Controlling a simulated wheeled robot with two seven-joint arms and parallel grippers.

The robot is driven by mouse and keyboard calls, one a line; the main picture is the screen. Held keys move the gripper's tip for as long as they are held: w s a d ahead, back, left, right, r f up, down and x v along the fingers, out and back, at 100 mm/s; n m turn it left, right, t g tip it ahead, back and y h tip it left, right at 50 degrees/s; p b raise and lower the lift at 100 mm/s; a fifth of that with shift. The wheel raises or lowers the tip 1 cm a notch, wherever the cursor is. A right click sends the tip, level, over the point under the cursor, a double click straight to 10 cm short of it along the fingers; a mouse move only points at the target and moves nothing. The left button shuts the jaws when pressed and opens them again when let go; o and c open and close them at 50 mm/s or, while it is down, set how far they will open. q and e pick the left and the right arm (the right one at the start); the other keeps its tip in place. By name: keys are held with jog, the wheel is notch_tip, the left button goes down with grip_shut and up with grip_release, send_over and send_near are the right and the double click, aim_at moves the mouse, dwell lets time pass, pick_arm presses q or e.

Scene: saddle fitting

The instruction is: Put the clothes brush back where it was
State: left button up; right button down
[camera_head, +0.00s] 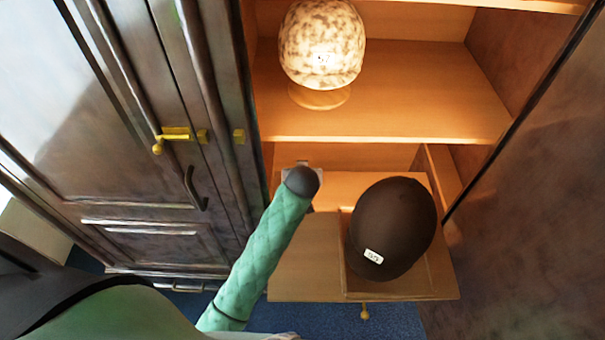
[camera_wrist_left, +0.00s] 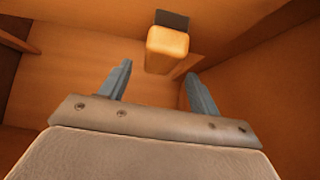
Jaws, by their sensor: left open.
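The clothes brush appears to be the rounded orange-yellow block with a dark strip behind it (camera_wrist_left: 168,44) in the left wrist view, just beyond the fingertips. My left gripper (camera_wrist_left: 158,69) is open, its two grey fingers apart and nothing between them. The block lies ahead of the gap, slightly toward the right finger, and looks clear of both. In the head view my green left arm reaches to the open drawer's back left, and its dark wrist hides most of the gripper. I cannot make out the brush there. My right gripper is not in view.
A brown riding helmet (camera_head: 392,228) with a white label sits in the right part of the open wooden drawer (camera_head: 303,262). A speckled helmet (camera_head: 321,44) stands on the shelf (camera_head: 420,95) above. A dark cabinet door (camera_head: 150,150) stands left; a dark panel (camera_head: 535,210) stands right.

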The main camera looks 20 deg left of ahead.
pick_arm(q)
jog(key=b+v, duration=0.1)
jog(key=v, duration=0.5)
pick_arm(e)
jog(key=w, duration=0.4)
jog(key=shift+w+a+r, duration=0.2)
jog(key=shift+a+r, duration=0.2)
